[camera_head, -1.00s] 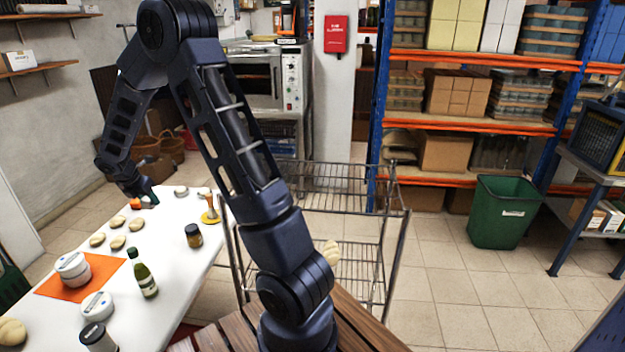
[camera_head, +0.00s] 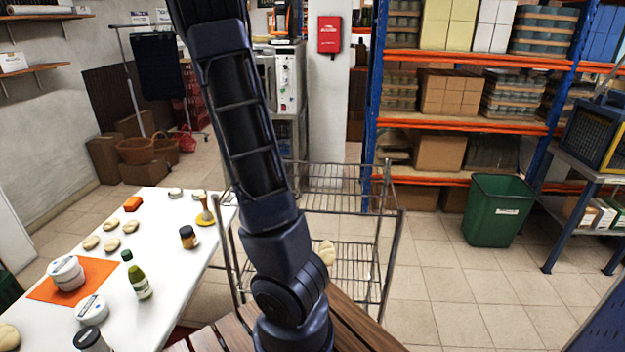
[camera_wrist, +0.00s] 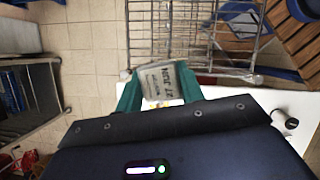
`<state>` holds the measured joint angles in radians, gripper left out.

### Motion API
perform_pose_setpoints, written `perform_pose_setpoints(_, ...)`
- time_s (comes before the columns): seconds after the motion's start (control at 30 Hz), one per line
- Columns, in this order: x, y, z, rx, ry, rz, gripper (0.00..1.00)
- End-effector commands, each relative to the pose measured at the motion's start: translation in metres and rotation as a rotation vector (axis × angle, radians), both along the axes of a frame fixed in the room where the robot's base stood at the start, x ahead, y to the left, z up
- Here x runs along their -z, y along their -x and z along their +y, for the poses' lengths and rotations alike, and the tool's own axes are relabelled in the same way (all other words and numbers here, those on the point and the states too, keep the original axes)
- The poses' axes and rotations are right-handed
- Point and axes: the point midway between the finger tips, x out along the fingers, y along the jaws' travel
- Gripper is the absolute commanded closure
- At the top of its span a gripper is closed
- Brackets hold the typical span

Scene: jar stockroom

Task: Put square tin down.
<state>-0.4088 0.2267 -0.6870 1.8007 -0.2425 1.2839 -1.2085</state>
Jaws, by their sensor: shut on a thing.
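The square tin (camera_wrist: 158,80), pale grey with dark lettering on its label, shows in the wrist view between the two green fingers of my gripper (camera_wrist: 157,84). The fingers are shut on its sides. Part of the tin is hidden by the fingers and the wrist body. In the head view my arm rises out of the top of the picture, so neither gripper nor tin shows there. In the wrist view the tin appears in front of the tiled floor and the edge of the wire rack; its height cannot be told.
A white table (camera_head: 178,268) at left holds an orange mat (camera_head: 103,271), white tubs, a green bottle (camera_head: 139,280), a brown jar (camera_head: 188,238) and several pale rounds. A wire rack (camera_head: 345,172) stands mid-picture. A green bin (camera_head: 495,212) stands right; floor beside it is clear.

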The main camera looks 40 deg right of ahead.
Motion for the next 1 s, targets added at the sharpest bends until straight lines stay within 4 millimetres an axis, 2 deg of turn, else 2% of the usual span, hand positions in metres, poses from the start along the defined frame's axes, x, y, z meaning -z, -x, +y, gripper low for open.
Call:
perform_pose_setpoints(0.1, -0.021, 0.019, -0.026, 0.111, 0.0, 0.0, 0.85)
perform_pose_setpoints(0.2, -0.033, 0.031, -0.042, 0.177, 0.0, -0.001, 0.85)
perform_pose_setpoints(0.3, -0.04, 0.038, -0.05, 0.215, 0.0, 0.0, 0.85)
perform_pose_setpoints(0.4, -0.037, 0.041, -0.053, 0.232, 0.0, 0.002, 0.85)
perform_pose_setpoints(0.57, -0.009, 0.042, -0.054, 0.235, 0.001, 0.005, 0.85)
perform_pose_setpoints(1.0, 0.086, 0.042, -0.054, 0.234, 0.003, 0.004, 0.85)
